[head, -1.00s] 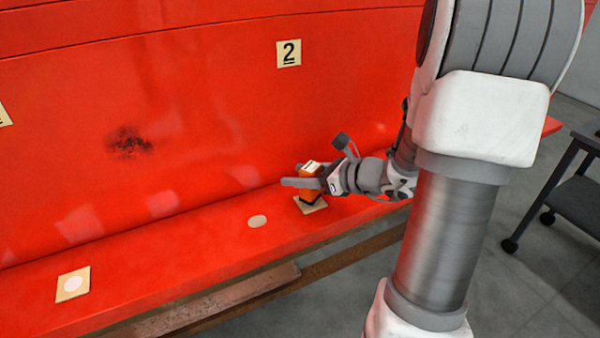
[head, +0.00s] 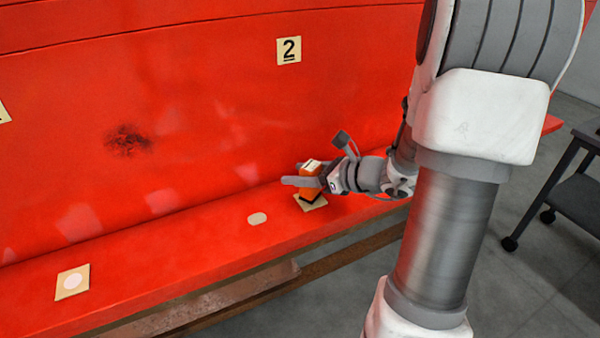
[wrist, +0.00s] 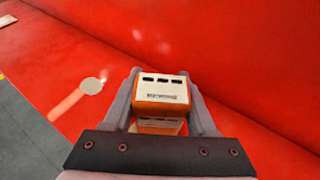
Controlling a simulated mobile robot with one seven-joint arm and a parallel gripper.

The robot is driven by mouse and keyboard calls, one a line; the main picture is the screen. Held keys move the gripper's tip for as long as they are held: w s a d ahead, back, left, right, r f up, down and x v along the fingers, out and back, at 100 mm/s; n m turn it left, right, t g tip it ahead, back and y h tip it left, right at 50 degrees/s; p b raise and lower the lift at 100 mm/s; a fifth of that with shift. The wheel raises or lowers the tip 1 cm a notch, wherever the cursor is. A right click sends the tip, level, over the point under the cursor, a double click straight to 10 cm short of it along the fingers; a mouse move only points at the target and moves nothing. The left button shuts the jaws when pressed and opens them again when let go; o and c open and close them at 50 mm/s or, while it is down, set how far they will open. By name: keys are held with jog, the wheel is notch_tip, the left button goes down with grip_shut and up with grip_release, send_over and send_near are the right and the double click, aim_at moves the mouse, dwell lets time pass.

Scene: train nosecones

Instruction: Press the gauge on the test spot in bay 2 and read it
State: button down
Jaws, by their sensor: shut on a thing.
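The gauge (head: 311,182) is an orange block with a pale top face. My gripper (head: 308,184) is shut on it, one finger on each side, low over the red ledge. The gauge also shows in the wrist view (wrist: 161,95), between both fingers, with dark marks on its pale face. A tan square pad (head: 313,205) lies beneath it; I cannot tell whether the gauge touches it. The bay 2 plate (head: 289,51) is on the red wall above. A pale round spot (head: 257,219) lies on the ledge left of the gauge and shows in the wrist view (wrist: 91,86).
A tan square with a white disc (head: 73,282) lies on the ledge at far left. The red wall rises behind the ledge, with a dark sooty patch (head: 128,140). A dark cart (head: 575,195) stands at right. The ledge between the spots is clear.

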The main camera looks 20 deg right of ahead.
jog(key=shift+f+b, duration=0.35)
jog(key=shift+f, duration=0.05)
dwell(1.4)
jog(key=shift+r, duration=0.1)
notch_tip(320, 180, up, 7)
jog(key=p, duration=0.5)
jog(key=shift+p, duration=0.3)
dwell(1.6)
